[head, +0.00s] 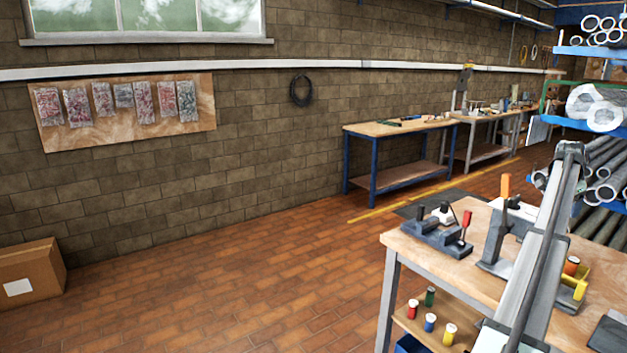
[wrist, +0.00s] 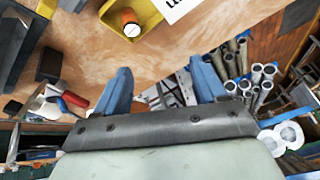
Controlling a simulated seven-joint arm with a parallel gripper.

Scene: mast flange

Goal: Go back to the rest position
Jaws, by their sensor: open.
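My gripper (wrist: 163,84) shows in the wrist view as two blue fingers spread wide apart, with nothing between them. It hangs near the edge of a wooden workbench top (wrist: 165,55), and the gap looks past that edge. I cannot make out my gripper in the head view. I cannot tell what the beam's ends rest on.
A yellow bin (wrist: 97,12) with an orange spool (wrist: 130,22) and a black block (wrist: 48,65) are on the bench. Clamp fixtures (head: 440,232) stand at its left end. Pipes (wrist: 262,76) are racked beyond.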

